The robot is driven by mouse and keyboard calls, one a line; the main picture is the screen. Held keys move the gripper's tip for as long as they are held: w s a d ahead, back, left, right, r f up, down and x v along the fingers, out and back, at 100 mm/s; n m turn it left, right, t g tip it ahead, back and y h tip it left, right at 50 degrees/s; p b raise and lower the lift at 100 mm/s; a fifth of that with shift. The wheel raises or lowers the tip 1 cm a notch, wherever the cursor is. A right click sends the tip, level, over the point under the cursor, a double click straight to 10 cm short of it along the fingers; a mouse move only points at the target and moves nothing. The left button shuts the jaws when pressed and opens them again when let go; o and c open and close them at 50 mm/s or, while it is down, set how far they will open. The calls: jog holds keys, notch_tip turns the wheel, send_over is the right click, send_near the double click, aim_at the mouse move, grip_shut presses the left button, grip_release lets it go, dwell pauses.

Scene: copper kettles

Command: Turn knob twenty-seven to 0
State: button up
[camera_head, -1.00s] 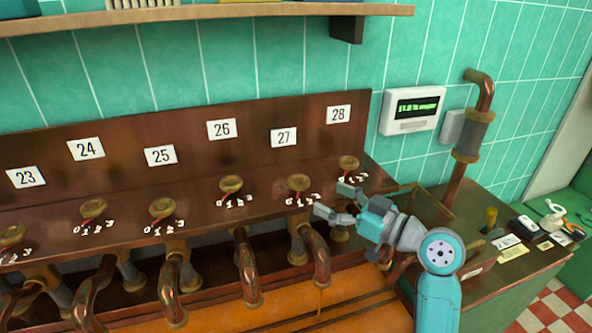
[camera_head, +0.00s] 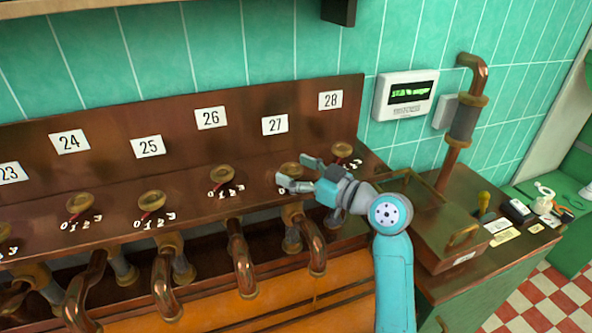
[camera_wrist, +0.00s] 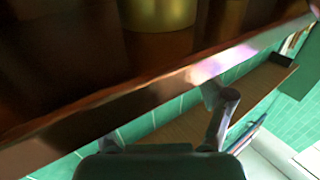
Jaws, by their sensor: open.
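Knob twenty-seven (camera_head: 289,168) is a round brass knob on the sloping copper panel, below the white label 27 (camera_head: 275,124). My gripper (camera_head: 297,172) is open right at this knob, with one finger in front of it and the other to its right. I cannot tell whether either finger touches it. The near finger hides most of its number scale and its red pointer, so its setting is not readable. In the wrist view my open fingers (camera_wrist: 165,125) show at the bottom, with a dark copper edge across the picture and a blurred brass piece (camera_wrist: 158,12) at the top.
Knob 28 (camera_head: 342,150) is close on the right, and knob 26 (camera_head: 222,174) on the left. Bent copper pipes (camera_head: 312,240) hang below the panel. A copper box (camera_head: 440,225) stands beside my arm. A white display unit (camera_head: 405,96) is on the tiled wall.

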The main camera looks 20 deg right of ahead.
jog(key=c, duration=1.2)
jog(key=shift+o, duration=0.2)
jog(key=shift+a+h, duration=0.1)
jog(key=shift+h, duration=0.2)
jog(key=shift+s+m+t+h, duration=0.1)
jog(key=shift+m+t+h, duration=0.5)
jog(key=shift+m+h, duration=0.1)
jog(key=o, duration=1.2)
jog(key=shift+c, duration=0.2)
